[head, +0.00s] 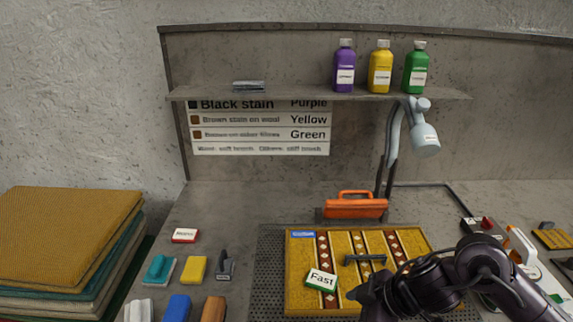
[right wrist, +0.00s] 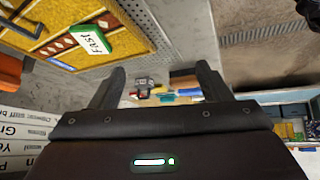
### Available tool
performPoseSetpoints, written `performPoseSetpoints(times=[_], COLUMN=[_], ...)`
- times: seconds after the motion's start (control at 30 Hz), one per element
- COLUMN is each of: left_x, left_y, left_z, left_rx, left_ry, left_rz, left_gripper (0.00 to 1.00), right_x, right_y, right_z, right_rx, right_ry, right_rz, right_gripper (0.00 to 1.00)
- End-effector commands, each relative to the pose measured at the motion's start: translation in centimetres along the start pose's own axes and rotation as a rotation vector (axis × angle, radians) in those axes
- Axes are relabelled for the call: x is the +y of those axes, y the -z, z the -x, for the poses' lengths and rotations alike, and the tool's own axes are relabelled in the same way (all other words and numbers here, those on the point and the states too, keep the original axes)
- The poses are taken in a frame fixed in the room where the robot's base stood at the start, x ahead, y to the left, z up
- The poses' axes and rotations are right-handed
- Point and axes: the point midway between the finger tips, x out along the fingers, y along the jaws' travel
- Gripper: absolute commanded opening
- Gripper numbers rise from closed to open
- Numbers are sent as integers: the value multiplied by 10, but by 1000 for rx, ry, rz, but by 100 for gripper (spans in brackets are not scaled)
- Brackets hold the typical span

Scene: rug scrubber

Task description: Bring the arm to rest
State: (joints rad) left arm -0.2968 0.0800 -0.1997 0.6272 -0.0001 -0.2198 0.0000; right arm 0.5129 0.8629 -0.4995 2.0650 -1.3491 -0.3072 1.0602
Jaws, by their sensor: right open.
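My left gripper is in neither view.
An orange case (head: 355,208) stands behind the rug. Brushes and sponges (head: 193,268) lie to its left, beside stacked rugs (head: 65,240). A lamp (head: 425,140) overhangs the bench. Purple (head: 344,68), yellow (head: 380,70) and green (head: 416,70) bottles stand on the shelf.

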Motion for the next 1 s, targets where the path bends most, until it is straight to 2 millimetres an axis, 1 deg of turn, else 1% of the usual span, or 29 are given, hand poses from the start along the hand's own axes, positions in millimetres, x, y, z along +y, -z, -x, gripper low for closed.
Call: performPoseSetpoints(times=[0.1, 0.3, 0.43, 0.53, 0.57, 0.63, 0.77, 0.8, 0.87, 0.9, 1.0], left_x=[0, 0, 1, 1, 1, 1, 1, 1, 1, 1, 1], left_y=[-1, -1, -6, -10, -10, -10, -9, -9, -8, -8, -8], left_z=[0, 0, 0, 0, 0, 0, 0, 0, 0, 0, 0], left_rx=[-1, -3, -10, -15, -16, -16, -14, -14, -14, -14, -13], left_ry=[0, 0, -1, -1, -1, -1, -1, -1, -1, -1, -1], left_rz=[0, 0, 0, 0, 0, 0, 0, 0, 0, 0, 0], left_gripper=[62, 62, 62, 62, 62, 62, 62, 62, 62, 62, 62], right_x=[-6, -12, -14, -12, -12, -10, -17, -21, -30, -36, -55], right_y=[15, 44, 60, 62, 58, 42, -3, -17, -36, -49, -78], right_z=[-12, -27, -31, -28, -26, -20, -10, -7, -4, -2, 3], right_rx=[55, 160, 219, 234, 226, 183, 55, 14, -45, -84, -176], right_ry=[-36, -149, -256, -363, -396, -467, -528, -532, -530, -524, -498], right_rz=[19, 26, -20, -115, -158, -275, -475, -528, -601, -648, -755], right_gripper=[71, 71, 71, 71, 71, 71, 71, 71, 71, 71, 71])
